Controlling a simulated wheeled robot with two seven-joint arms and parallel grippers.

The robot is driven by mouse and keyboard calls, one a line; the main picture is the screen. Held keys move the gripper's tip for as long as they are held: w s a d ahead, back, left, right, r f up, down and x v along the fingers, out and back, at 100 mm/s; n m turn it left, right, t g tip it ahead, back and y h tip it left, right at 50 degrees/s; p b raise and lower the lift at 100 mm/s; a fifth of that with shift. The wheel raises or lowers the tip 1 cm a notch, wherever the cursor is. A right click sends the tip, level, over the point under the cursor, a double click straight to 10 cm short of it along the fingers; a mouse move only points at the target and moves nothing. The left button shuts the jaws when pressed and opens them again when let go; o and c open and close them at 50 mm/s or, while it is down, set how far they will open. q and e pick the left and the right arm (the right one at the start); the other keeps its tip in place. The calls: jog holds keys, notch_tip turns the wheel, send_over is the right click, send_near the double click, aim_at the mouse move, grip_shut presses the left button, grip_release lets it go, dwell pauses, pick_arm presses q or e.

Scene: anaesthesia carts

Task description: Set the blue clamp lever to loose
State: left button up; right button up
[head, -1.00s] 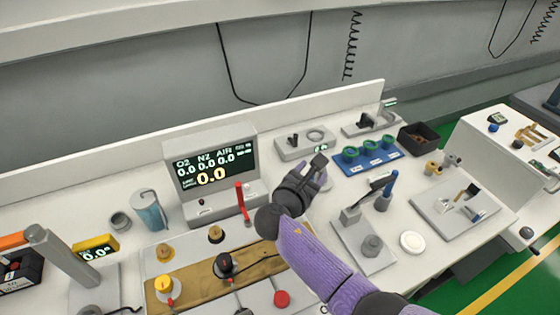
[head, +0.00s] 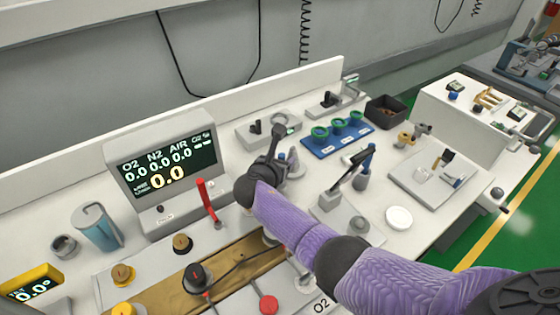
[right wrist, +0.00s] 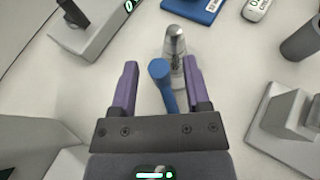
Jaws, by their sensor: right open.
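The blue clamp lever (right wrist: 163,85) shows in the right wrist view as a round-ended blue bar. It lies between the two purple fingers of my right gripper (right wrist: 160,65), which are open, with a gap on each side of it. A shiny silver post (right wrist: 175,45) with a rounded top stands just beyond the lever's end. In the head view my right gripper (head: 269,163) is low over the worktop, beside the silver post (head: 293,160). There the gripper hides the lever. My left gripper is not in view.
A grey block with a black lever (head: 331,197) and a grey cup with a blue handle (head: 363,178) stand to the right. A blue tray (head: 318,149) is behind. A red lever (head: 205,198) and the display box (head: 128,190) are to the left.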

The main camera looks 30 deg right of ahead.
grip_shut()
jog(key=shift+s+d+m+g+h+b, duration=0.2)
jog(key=shift+m+g+h, duration=0.15)
jog(key=shift+m+g, duration=0.15)
jog(key=shift+s+d+m+g+h+b, duration=0.1)
jog(key=shift+d+m+g+h+b, duration=0.1)
jog(key=shift+m+g+h, duration=0.25)
grip_release()
